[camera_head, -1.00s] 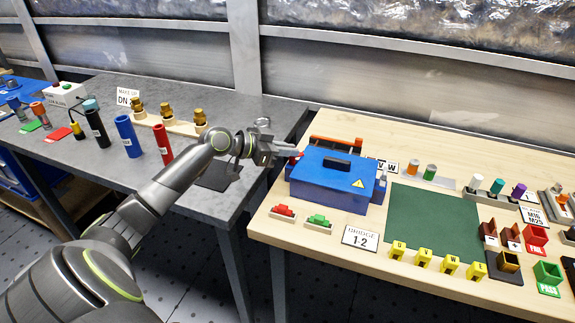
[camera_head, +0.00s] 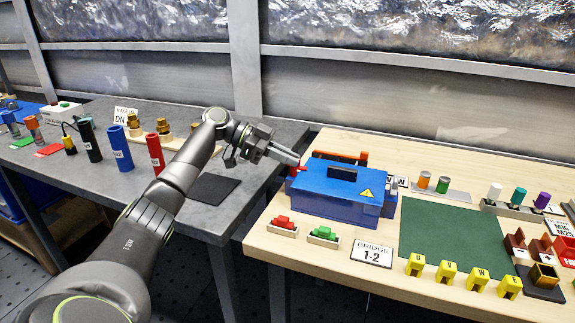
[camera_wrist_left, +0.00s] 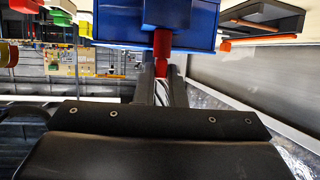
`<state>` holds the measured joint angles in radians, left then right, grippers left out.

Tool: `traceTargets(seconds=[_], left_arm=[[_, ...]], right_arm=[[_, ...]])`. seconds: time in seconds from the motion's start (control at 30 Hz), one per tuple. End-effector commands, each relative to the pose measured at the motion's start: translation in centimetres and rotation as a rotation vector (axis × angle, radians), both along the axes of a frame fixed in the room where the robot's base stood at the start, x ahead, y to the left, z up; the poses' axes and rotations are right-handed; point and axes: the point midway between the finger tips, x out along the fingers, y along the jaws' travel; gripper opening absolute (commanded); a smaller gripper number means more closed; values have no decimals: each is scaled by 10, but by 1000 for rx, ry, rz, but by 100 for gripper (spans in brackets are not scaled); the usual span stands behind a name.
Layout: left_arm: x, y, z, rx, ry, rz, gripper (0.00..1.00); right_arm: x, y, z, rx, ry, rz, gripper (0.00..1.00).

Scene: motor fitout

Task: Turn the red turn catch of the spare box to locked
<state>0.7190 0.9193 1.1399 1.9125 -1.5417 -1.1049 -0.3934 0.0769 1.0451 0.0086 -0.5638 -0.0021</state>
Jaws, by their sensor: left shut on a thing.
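The blue spare box (camera_head: 335,191) stands on the wooden table with its lid down; a dark handle (camera_head: 343,174) and a yellow warning triangle are on top. The red turn catch (camera_head: 299,168) is on the box's left side. In the left wrist view the red catch (camera_wrist_left: 162,45) hangs from the blue box wall (camera_wrist_left: 205,22). My left gripper (camera_head: 294,161) is at that side, and its fingers (camera_wrist_left: 163,80) are shut on the catch's red end. The fingers partly hide the catch in the head view. My right gripper is not in view.
A green mat (camera_head: 455,233) lies right of the box. Red (camera_head: 284,223) and green (camera_head: 323,233) pieces and a "BRIDGE 1-2" sign (camera_head: 371,253) stand in front. An orange-handled item (camera_head: 340,157) lies behind it. Blue (camera_head: 121,149) and red (camera_head: 155,153) cylinders stand on the grey table.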

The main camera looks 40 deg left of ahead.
Motion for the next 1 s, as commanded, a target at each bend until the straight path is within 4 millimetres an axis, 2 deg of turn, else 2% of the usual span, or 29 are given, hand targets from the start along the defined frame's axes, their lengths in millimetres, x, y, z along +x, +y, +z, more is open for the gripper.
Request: traceTargets(seconds=[0.33, 0.93, 0.97, 1.0], left_arm=[[2, 1, -2, 1, 3, -133, 0], [2, 1, -2, 5, 5, -164, 0], [2, 1, -2, 5, 5, -164, 13], [2, 1, -2, 4, 5, -164, 18]], right_arm=[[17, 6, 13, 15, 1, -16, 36], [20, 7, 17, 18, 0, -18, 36], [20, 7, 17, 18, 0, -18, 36], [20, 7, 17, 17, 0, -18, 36]])
